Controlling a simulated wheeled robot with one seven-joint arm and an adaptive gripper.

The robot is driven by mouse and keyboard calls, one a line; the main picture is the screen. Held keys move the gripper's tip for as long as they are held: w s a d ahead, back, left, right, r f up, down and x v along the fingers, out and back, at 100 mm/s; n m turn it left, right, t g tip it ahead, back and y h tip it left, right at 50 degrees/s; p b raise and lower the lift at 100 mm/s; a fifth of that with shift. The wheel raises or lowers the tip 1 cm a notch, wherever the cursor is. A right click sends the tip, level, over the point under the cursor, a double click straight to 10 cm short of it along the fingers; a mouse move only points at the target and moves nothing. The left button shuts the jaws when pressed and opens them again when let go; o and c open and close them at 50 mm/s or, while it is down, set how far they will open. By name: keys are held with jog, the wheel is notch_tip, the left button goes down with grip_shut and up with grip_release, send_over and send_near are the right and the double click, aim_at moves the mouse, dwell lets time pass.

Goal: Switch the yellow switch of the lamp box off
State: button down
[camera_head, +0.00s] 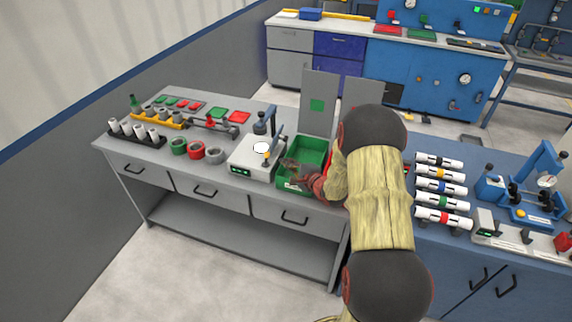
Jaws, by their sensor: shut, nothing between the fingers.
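The lamp box appears to be the pale box (248,160) on the grey workbench, left of the green bin. A white round lamp (261,147) shows on its top. A small yellow part (266,157), perhaps the yellow switch, sits just below the lamp; its position is too small to read. My gripper (288,165) is shut and empty, over the green bin, right of the pale box and apart from the yellow part. My arm comes in from the lower right and hides part of the bench there.
The green bin (313,150) is right beside the box. Red, green and grey rings (196,150) lie to the left. A dark clamp stand (261,126) rises behind the box. Banded pipes (440,186) lie on the blue bench at right. Open bench lies at the front left.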

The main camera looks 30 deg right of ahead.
jog(key=b+x, duration=0.1)
jog(key=x, duration=0.5)
jog(key=shift+w+f+b, duration=0.25)
jog(key=shift+f+b, duration=0.05)
jog(key=shift+b, duration=0.1)
jog(key=shift+w, duration=0.45)
